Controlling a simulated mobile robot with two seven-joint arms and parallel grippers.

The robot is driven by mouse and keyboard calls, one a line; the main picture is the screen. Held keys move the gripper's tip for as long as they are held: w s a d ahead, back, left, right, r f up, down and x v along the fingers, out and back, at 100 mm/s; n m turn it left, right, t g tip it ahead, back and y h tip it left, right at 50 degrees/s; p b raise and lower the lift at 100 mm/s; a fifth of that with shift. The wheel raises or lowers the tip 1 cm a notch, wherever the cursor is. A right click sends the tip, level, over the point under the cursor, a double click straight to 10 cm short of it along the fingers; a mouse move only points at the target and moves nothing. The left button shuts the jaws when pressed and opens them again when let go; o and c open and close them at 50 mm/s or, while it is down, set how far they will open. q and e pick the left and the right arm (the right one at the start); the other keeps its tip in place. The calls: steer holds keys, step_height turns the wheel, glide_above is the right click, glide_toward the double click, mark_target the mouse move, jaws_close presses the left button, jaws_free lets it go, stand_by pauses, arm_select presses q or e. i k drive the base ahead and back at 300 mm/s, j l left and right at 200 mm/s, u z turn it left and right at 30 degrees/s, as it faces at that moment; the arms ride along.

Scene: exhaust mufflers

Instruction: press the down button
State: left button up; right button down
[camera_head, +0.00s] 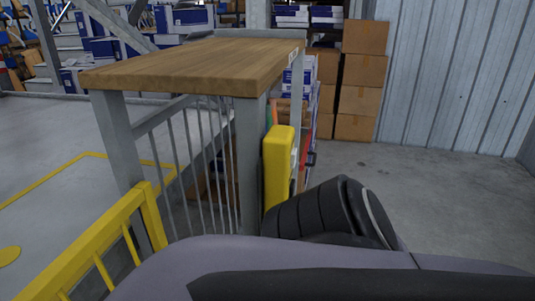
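A yellow box (277,168) is upright beside the near right leg of a wood-topped table. I see mainly its side, with a narrow pale strip at its right edge. It may be the control box, but no down button can be made out. A grey and black link of my own arm fills the bottom of the view and covers the area below the box. Neither of my grippers is in view.
The wood-topped table (190,66) has grey legs and vertical bars. A yellow railing (98,245) stands at the lower left. Stacked cardboard boxes (364,70) stand behind, by a corrugated wall (455,75). The floor (450,195) at right is clear.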

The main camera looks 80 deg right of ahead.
mark_target(293, 182)
steer(key=l+z, duration=0.1)
steer(key=z, duration=1.1)
steer(key=j+z, duration=0.2)
steer(key=z, duration=1.15)
steer(key=i+l, duration=0.15)
steer(key=l, duration=0.25)
